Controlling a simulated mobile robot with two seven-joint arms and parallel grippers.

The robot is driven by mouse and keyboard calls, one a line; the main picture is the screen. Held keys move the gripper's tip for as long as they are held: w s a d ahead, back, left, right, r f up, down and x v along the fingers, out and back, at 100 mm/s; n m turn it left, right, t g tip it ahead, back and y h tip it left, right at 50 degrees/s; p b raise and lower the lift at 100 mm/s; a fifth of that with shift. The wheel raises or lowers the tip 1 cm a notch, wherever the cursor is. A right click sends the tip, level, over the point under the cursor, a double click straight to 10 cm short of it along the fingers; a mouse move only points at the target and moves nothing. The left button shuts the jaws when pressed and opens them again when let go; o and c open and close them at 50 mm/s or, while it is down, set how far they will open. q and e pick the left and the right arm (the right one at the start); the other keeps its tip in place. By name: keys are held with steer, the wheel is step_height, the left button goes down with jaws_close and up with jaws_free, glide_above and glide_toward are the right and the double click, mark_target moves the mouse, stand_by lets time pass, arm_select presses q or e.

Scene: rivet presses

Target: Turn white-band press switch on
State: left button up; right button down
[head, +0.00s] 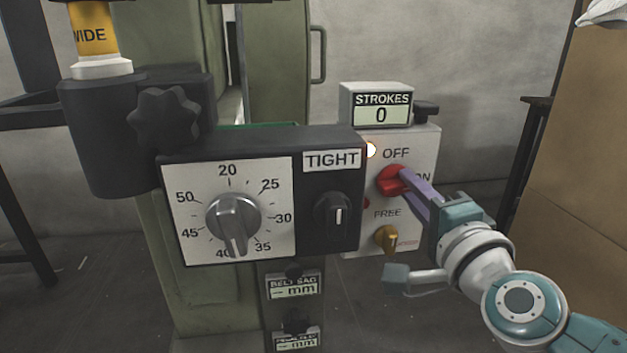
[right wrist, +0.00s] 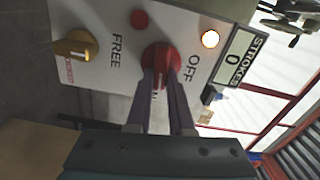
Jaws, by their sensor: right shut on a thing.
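The red rotary switch (head: 391,180) sits on the white control box of the press, between the OFF and ON labels; it also shows in the right wrist view (right wrist: 161,62). My right gripper (head: 405,181) comes in from the lower right with its purple fingers shut on the switch knob. The fingers partly cover the knob and the ON label, so I cannot tell its exact angle. A lamp (head: 370,149) above the switch glows; it also shows in the right wrist view (right wrist: 210,39). A white band (head: 102,68) rings the press column below a yellow WIDE sleeve. My left gripper is not in view.
A yellow FREE knob (head: 387,239) sits below the switch. Left of it are the TIGHT selector (head: 333,214) and a grey dial (head: 233,217). The STROKES counter (head: 378,108) above reads 0. A brown panel (head: 570,150) stands at the right.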

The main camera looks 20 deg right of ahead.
steer(key=shift+f+m, duration=0.15)
steer(key=shift+m, duration=0.65)
steer(key=c, duration=0.8)
jaws_free()
steer(key=p+v, duration=0.1)
steer(key=v, duration=0.9)
steer(key=shift+d, duration=0.1)
